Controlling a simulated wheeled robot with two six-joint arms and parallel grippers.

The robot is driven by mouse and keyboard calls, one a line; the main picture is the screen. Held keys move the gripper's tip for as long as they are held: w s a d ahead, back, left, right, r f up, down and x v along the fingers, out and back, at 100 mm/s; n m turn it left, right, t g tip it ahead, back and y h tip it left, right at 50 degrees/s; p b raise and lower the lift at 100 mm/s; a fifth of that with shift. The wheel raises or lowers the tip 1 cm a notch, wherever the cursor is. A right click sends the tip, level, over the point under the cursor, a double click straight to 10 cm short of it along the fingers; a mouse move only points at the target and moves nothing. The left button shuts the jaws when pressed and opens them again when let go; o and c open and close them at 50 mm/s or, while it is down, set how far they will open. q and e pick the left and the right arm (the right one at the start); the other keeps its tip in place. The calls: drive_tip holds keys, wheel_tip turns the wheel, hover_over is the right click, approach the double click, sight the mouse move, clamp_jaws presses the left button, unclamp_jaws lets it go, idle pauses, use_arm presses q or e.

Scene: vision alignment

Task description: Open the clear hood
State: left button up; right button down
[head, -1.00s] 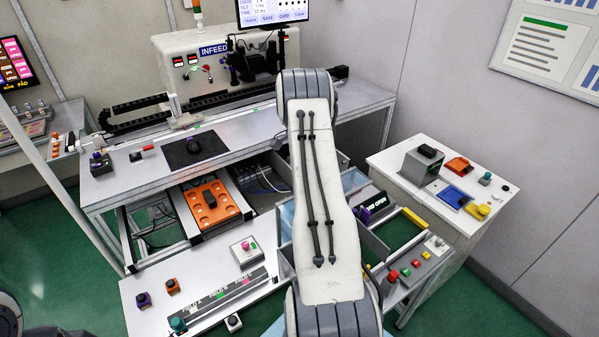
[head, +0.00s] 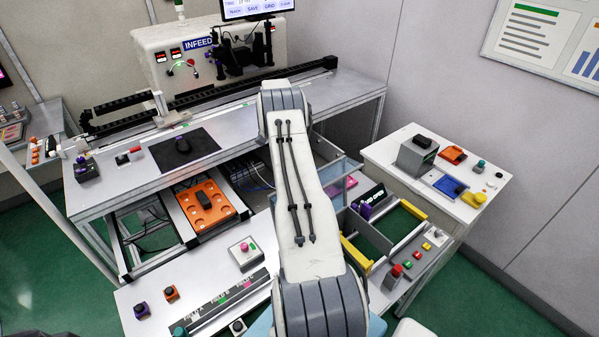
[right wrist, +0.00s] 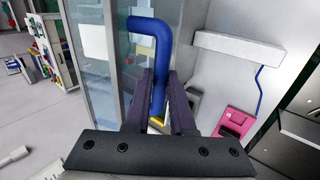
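The clear hood shows in the right wrist view as a see-through panel (right wrist: 98,65) with pale metal edges. A bent blue handle (right wrist: 150,24) stands in front of it. My right gripper (right wrist: 160,80) has its dark fingers on both sides of the handle's straight part and looks shut on it. In the head view, a clear panel (head: 333,172) shows just right of my white right arm, which hides much of the hood and the right gripper. My left gripper is not in view.
A frame with yellow bars (head: 413,209) and a row of coloured buttons (head: 408,265) lie right of my arm. A white side table (head: 385,150) stands further right. An orange plate (head: 207,205) sits under the workbench (head: 118,185) at left.

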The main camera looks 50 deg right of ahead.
drive_tip(key=c, duration=0.8)
unclamp_jaws()
drive_tip(key=shift+w+a+f, duration=0.15)
drive_tip(key=shift+a+f, duration=0.05)
drive_tip(key=shift+f, duration=0.2)
drive_tip(key=shift+o, duration=0.2)
drive_tip(key=r+b, duration=0.2)
drive_tip(key=r, duration=0.1)
drive_tip(key=s+r+b, duration=0.1)
drive_tip(key=shift+s+d+r+b, duration=0.1)
drive_tip(key=shift+d+r+b, duration=0.15)
drive_tip(key=shift+d+b, duration=0.1)
wheel_tip(320, 180, up, 6)
drive_tip(key=b, duration=0.4)
hover_over(336, 173)
drive_tip(key=shift+r, duration=0.15)
drive_tip(key=shift+s+d+r, duration=0.1)
drive_tip(key=shift+s+r, duration=0.15)
drive_tip(key=shift+s, duration=0.05)
